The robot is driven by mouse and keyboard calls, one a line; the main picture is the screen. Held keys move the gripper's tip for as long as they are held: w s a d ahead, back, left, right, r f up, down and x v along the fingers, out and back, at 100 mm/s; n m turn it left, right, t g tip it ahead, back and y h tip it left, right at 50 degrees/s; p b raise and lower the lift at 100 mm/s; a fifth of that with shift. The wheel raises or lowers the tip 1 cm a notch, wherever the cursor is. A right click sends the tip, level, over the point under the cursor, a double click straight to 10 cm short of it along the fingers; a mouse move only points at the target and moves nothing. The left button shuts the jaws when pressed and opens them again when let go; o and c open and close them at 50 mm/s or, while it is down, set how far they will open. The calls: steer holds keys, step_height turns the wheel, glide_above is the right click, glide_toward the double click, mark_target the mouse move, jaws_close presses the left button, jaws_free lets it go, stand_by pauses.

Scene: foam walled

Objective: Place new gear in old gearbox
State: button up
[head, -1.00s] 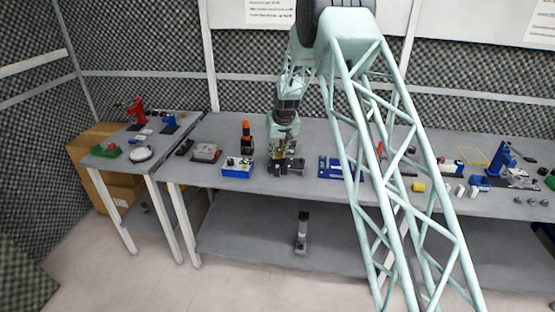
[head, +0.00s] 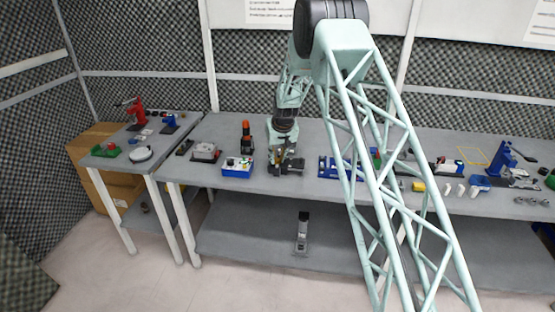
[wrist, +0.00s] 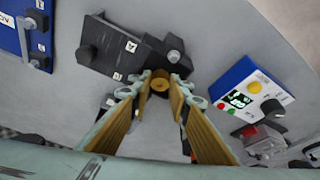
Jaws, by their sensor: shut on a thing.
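My gripper (wrist: 160,80) points down at the workbench, its two fingers closed on a small gold-coloured round part, seemingly the gear (wrist: 160,85). A dark block with white labels, perhaps the old gearbox (wrist: 110,47), lies on the bench just beyond the fingertips. The gear appears beside or over the block's right end; contact cannot be told. In the head view, my gripper (head: 282,160) is low over the middle bench beside the dark block (head: 293,166), and the gear is too small to make out.
A blue box with buttons (head: 237,167) stands left of my gripper, with an orange-topped black object (head: 246,138) behind it. A blue fixture (head: 332,167) lies to the right. Bare bench (head: 307,178) lies between the dark block and the blue fixture.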

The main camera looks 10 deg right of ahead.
steer(key=shift+f+b, duration=0.35)
steer(key=shift+f, duration=0.25)
stand_by(0.3)
steer(key=o, duration=0.6)
steer(key=shift+c, duration=0.2)
steer(key=shift+r, duration=0.2)
steer(key=shift+r+p, duration=0.45)
steer(key=shift+r, duration=0.2)
steer(key=v, duration=1.1)
steer(key=shift+s+r+p, duration=0.15)
steer(key=shift+r+p, duration=0.1)
steer(key=shift+p, duration=0.15)
